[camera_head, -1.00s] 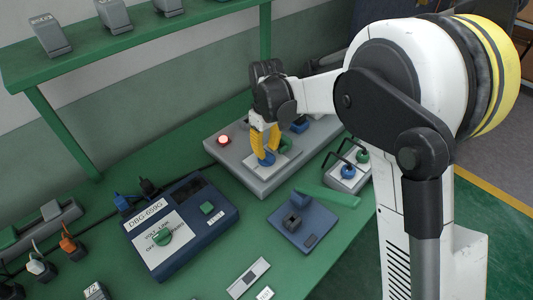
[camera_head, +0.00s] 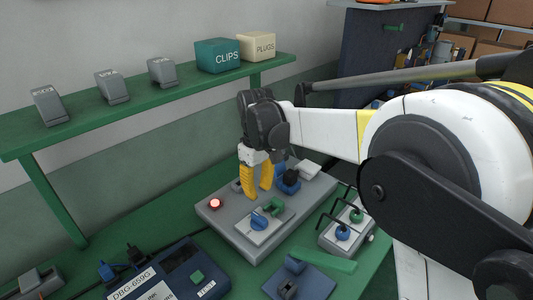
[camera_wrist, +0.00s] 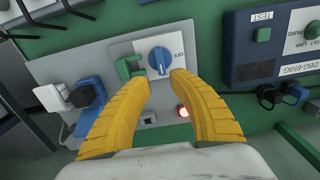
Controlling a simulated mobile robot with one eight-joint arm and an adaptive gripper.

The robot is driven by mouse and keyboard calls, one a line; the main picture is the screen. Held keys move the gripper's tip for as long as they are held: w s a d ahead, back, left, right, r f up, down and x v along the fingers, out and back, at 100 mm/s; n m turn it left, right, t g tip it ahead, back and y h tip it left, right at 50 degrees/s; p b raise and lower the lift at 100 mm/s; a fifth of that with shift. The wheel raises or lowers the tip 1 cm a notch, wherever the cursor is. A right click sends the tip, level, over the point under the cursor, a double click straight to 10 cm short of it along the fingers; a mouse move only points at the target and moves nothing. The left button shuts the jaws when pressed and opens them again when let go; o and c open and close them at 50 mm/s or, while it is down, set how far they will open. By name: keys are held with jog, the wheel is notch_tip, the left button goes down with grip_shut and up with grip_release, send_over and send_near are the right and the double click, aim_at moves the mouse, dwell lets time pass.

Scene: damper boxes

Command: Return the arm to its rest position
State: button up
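My gripper (camera_head: 257,184) has yellow fingers and hangs above the grey control box on the green bench. Its fingers are apart with nothing between them. The grey box (camera_head: 228,213) carries a blue knob (camera_head: 259,221) on a light plate, a green part (camera_head: 277,206), a lit red lamp (camera_head: 215,203) and a blue connector (camera_head: 290,181). In the wrist view the open fingertips (camera_wrist: 161,75) are on either side of the line to the blue knob (camera_wrist: 159,59), clear of it. The green part (camera_wrist: 129,67) is beside the knob. My arm reaches in from the right.
The blue DBG-659G tester (camera_head: 180,272) is at the front left. A box with two hooked rods (camera_head: 335,239) stands right of the grey box. The green shelf (camera_head: 145,98) holds several grey blocks, a CLIPS box (camera_head: 218,56) and a PLUGS box (camera_head: 257,46).

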jog(key=s+d+r+m+t, duration=0.1)
jog(key=s+d+r+m, duration=0.1)
jog(key=s+d+r, duration=0.35)
jog(key=s+d+r+m+t, duration=0.2)
jog(key=d, duration=0.6)
jog(key=s+d+f+m+t, duration=0.3)
jog(key=s+d+m, duration=0.3)
jog(key=s+d, duration=0.6)
jog(key=shift+s+t, duration=0.6)
jog(key=shift+s, duration=0.55)
